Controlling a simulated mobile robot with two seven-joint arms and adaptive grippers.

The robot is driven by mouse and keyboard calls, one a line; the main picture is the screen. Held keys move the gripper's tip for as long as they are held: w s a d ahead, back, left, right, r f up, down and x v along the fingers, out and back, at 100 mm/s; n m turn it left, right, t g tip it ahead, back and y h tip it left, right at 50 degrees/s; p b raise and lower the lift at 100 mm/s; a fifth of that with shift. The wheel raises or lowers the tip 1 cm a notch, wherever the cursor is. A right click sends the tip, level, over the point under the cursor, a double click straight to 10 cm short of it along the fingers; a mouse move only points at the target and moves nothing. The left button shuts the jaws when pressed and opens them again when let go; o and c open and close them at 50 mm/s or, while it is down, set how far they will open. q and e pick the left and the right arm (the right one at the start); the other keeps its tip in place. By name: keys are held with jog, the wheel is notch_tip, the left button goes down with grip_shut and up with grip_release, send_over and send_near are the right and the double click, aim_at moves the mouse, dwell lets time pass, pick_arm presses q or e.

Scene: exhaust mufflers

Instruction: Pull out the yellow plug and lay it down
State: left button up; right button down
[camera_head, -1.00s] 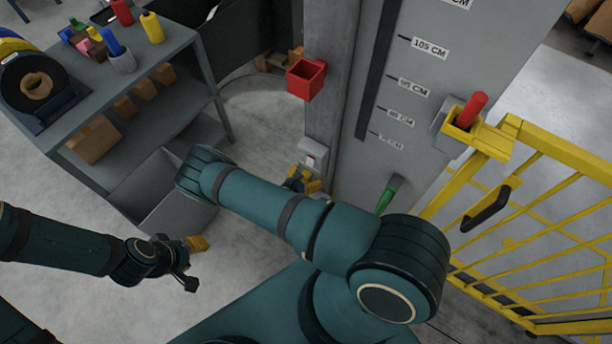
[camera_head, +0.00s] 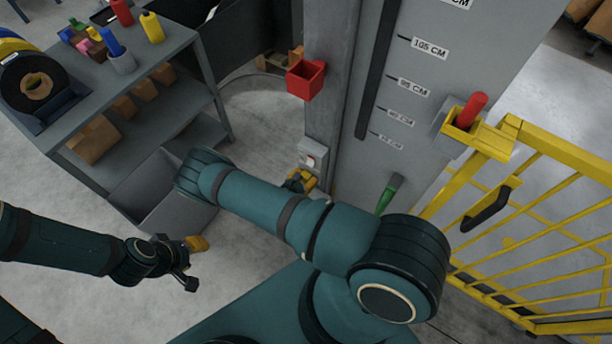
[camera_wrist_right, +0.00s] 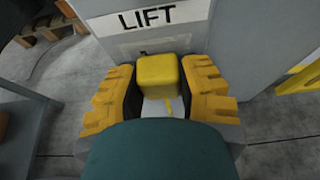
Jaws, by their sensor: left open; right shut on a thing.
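The yellow plug (camera_wrist_right: 160,75) is a small block between the fingers of my right gripper (camera_wrist_right: 163,98) in the right wrist view. The gripper is shut on it, in front of a grey panel marked LIFT. In the head view my right gripper (camera_head: 300,181) is small, partly behind my own arm, just below a pale socket box (camera_head: 312,152) on the grey post. The plug cannot be told from the yellow fingers there, nor whether it still touches the socket. My left gripper (camera_head: 193,264) is open and empty at the lower left, over the floor.
A grey shelf table (camera_head: 135,70) with bottles and a spool stands at the left, with a grey bin (camera_head: 150,190) below it. A red box (camera_head: 305,80) is fixed to the post. A yellow gate (camera_head: 550,190) stands at the right. Floor near my left gripper looks clear.

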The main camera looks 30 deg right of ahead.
jog(key=shift+s+a, duration=0.35)
jog(key=shift+a, duration=0.5)
jog(key=shift+s+a, duration=0.35)
jog(key=shift+a, duration=0.5)
jog(key=shift+s+a, duration=0.35)
jog(key=shift+a, duration=0.5)
